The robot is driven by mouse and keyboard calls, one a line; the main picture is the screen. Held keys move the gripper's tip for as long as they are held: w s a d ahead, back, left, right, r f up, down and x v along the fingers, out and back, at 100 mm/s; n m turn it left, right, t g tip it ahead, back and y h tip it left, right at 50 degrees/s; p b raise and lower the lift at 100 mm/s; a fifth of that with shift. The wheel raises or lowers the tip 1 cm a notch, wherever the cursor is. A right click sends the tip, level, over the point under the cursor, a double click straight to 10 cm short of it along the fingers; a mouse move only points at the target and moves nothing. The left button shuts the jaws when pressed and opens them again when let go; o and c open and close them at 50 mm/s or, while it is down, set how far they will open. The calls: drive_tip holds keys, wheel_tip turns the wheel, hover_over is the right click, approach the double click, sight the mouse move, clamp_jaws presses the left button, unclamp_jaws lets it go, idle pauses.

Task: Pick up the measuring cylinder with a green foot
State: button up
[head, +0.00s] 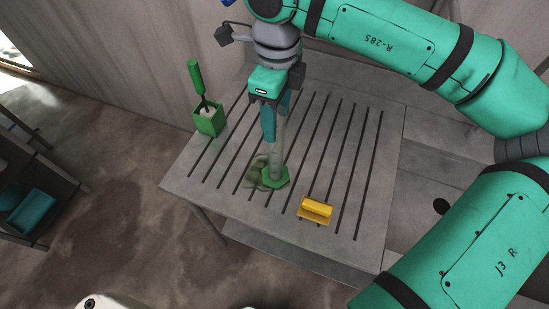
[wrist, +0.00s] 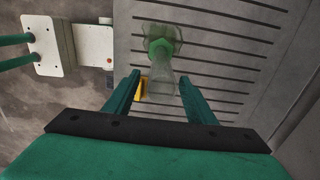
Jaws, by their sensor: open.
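The measuring cylinder (head: 277,155) is clear and stands upright on a slatted grey table (head: 340,130). Its green six-sided foot (head: 275,178) rests on the slats. In the wrist view, the green foot (wrist: 160,47) is at top centre, and the clear tube (wrist: 160,82) runs toward the camera. My gripper (head: 271,135) is open and points down at the tube's upper part. In the wrist view, my gripper's fingers (wrist: 158,75) lie either side of the tube, with gaps showing. The far finger is partly hidden in the head view.
A yellow block-like object (head: 315,210) lies right of and nearer than the foot. A green pot (head: 208,121) holding a green-handled tool (head: 196,78) stands at the table's left edge. A murky greenish patch touches the foot's left side. Slats to the right are clear.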

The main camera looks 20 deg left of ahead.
sight(276, 150)
wheel_tip(276, 150, down, 8)
drive_tip(key=shift+a, duration=0.15)
idle(0.4)
drive_tip(key=shift+w, duration=0.1)
clamp_jaws()
